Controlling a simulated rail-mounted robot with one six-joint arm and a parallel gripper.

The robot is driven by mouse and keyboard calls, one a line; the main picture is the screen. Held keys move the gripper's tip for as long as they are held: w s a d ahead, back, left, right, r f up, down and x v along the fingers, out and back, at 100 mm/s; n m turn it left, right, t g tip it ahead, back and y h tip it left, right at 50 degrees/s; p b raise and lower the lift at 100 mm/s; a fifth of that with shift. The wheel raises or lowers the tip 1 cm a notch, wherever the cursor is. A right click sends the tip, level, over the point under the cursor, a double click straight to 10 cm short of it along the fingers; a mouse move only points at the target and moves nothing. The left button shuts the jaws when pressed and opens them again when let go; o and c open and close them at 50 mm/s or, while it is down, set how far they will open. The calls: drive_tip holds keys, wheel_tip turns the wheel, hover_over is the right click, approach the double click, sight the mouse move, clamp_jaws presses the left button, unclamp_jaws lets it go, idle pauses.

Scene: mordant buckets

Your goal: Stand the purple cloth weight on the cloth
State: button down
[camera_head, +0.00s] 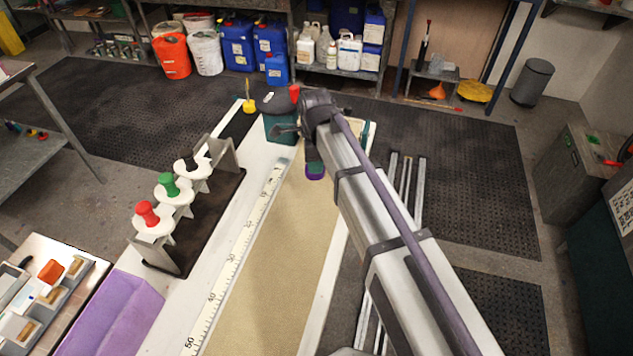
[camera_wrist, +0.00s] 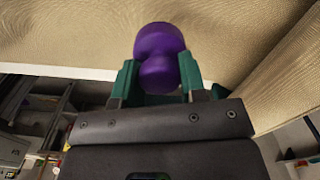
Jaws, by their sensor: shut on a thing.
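The purple cloth weight (camera_wrist: 160,52) is a knobbed, waisted piece held between the teal fingers of my gripper (camera_wrist: 160,78) in the wrist view. In the head view only a small part of the purple weight (camera_head: 315,176) shows at the tip of my gripper (camera_head: 314,165), near the far end of the cloth. The cloth (camera_head: 270,275) is a long tan strip on the table; it also fills the upper part of the wrist view (camera_wrist: 85,35). I cannot tell whether the weight touches the cloth. My arm hides part of the cloth's right edge.
A white scale (camera_head: 232,265) runs along the cloth's left side. Left of it stands a rack (camera_head: 160,252) with red, green and black-knobbed pieces. A teal box (camera_head: 279,128) and a yellow piece (camera_head: 249,106) stand at the far end. The near cloth is clear.

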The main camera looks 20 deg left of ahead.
wheel_tip(320, 180, down, 4)
drive_tip(key=b, duration=0.3)
drive_tip(key=shift+b, duration=0.4)
drive_tip(key=shift+s+r+p, duration=0.1)
drive_tip(key=shift+r+p, duration=0.2)
drive_tip(key=shift+f, duration=0.25)
drive_tip(key=c, duration=0.7)
unclamp_jaws()
drive_tip(key=shift+r, duration=0.1)
wheel_tip(320, 180, up, 13)
drive_tip(key=p, duration=1.2)
drive_tip(key=shift+d+f, duration=0.1)
drive_tip(key=shift+f, duration=0.3)
